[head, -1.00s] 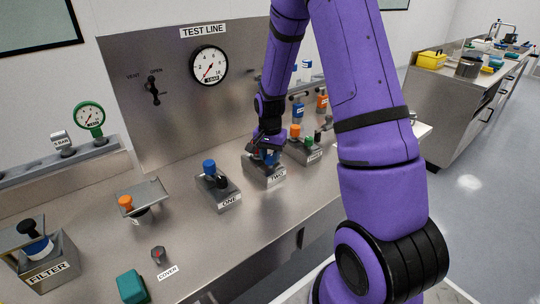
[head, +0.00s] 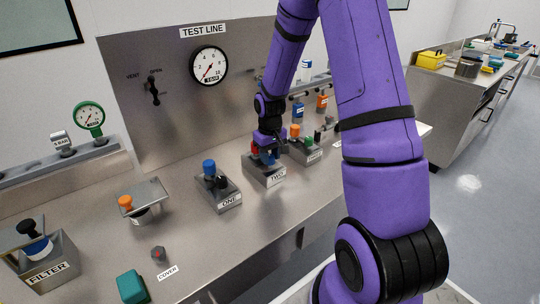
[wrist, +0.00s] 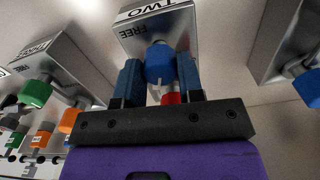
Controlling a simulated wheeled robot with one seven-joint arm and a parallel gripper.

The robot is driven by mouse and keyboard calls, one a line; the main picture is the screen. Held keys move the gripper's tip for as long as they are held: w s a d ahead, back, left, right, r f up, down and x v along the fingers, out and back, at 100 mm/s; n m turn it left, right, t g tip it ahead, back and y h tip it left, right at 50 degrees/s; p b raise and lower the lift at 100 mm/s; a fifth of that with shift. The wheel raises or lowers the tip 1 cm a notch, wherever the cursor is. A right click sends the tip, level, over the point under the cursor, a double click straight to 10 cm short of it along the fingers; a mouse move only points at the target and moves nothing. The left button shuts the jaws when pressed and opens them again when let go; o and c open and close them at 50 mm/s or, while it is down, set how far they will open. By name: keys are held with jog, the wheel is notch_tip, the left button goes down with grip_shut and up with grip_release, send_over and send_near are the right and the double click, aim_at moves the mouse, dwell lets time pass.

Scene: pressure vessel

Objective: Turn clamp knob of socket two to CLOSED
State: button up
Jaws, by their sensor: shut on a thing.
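Socket two (head: 265,175) is a grey metal block with a TWO label on the bench, under my gripper. In the wrist view its block (wrist: 168,30) shows the TWO label and a FREE marking, both upside down. A blue knob (wrist: 160,62) stands on it, between the two blue fingers of my gripper (wrist: 160,78), which is shut on it. A red cap (wrist: 171,98) shows behind the knob, partly hidden by the gripper body. In the head view the red part (head: 255,147) shows beside the fingers, and the knob is hard to separate from them.
Socket one (head: 226,201), with a blue cap and a black knob, stands to the left. Socket three (head: 313,155), with an orange cap and a green knob (head: 308,141), stands close on the right. A steel panel with a gauge (head: 209,66) rises behind.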

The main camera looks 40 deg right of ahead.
aim_at(270, 156)
jog(key=shift+n, duration=1.9)
jog(key=o, duration=0.9)
jog(key=shift+r, duration=0.1)
notch_tip(270, 156, up, 11)
jog(key=shift+f, duration=0.15)
